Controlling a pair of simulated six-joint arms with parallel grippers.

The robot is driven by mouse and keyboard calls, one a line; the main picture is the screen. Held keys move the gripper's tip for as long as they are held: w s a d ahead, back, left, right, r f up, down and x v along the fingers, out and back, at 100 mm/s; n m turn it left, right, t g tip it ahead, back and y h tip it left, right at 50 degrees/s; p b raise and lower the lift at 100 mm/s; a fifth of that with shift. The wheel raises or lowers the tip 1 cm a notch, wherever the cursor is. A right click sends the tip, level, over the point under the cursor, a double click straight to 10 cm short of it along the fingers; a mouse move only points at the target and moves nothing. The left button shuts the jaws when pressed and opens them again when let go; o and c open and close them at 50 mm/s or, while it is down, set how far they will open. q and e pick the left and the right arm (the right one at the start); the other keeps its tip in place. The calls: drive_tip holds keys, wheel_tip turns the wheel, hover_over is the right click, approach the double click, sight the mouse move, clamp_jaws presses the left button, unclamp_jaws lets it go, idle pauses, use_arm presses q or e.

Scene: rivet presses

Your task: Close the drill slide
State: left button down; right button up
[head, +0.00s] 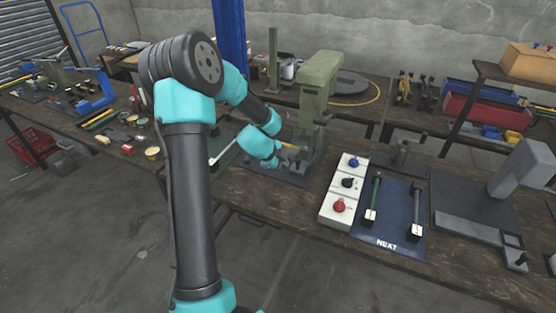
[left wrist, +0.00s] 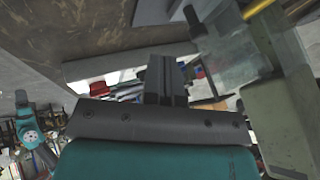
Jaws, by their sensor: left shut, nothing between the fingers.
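The green drill press (head: 319,85) stands on the bench in the middle of the head view. Its lower part, where the slide would be, is partly hidden by my left wrist, and I cannot tell the slide's position. My left gripper (head: 283,154) is at the foot of the press, just left of its column. In the left wrist view my gripper's fingers (left wrist: 166,78) are together and empty. A pale green block (left wrist: 284,120), seemingly part of the press, is at the right, with a grey translucent-looking piece (left wrist: 236,55) beside the fingers. I cannot tell whether they touch. My right gripper is not visible.
A grey press (head: 525,170) stands further right. A left bench (head: 70,120) holds small parts.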

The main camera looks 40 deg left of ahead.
use_arm(q)
drive_tip(key=x, duration=0.4)
drive_tip(key=w, duration=0.1)
drive_tip(key=w+a, duration=0.1)
drive_tip(key=w, duration=0.1)
drive_tip(key=shift+w+f, duration=0.1)
drive_tip(key=shift+w+a, duration=0.15)
drive_tip(key=shift+w, duration=0.2)
